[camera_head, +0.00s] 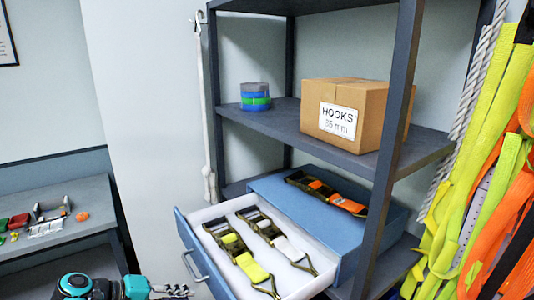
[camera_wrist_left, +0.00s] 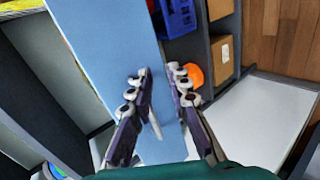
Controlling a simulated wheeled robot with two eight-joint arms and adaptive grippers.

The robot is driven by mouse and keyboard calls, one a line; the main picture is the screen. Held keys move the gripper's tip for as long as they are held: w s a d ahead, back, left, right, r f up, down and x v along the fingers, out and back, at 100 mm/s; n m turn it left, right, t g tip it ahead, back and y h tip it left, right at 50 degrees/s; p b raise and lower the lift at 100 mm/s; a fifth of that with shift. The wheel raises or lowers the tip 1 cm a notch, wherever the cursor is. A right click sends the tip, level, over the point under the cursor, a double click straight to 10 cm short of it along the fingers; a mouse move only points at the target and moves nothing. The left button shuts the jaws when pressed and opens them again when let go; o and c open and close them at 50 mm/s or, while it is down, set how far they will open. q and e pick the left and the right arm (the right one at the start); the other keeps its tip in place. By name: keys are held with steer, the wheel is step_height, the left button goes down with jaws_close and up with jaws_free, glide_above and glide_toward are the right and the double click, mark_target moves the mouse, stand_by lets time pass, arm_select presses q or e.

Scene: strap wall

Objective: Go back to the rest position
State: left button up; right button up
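My left gripper (camera_head: 172,291) is at the bottom edge of the head view, left of the open drawer. In the left wrist view the gripper (camera_wrist_left: 163,80) has its two fingers apart, with no object held between them. A long pale blue panel (camera_wrist_left: 100,45) lies beyond the fingers, and a thin light bar (camera_wrist_left: 154,124) shows behind the gap. I cannot tell whether the fingers touch either. My right gripper is in neither view.
The blue drawer (camera_head: 188,243) is pulled out and holds two ratchet straps; another ratchet (camera_head: 326,192) lies on its cabinet. A shelf holds a box (camera_head: 345,108) and tape rolls (camera_head: 255,97). Straps (camera_head: 485,170) hang at right. A side table (camera_head: 60,240) stands left.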

arm_select(q)
steer(key=s+d+f+m+y, duration=0.2)
steer(key=s+f+m+y, duration=0.1)
steer(key=s, duration=0.4)
steer(key=s+d+f+m+y, duration=0.3)
steer(key=s+f+y, duration=0.1)
steer(key=s+y, duration=0.2)
steer(key=shift+s+m+b, duration=0.3)
steer(key=shift+s+b, duration=0.15)
steer(key=shift+s, duration=0.1)
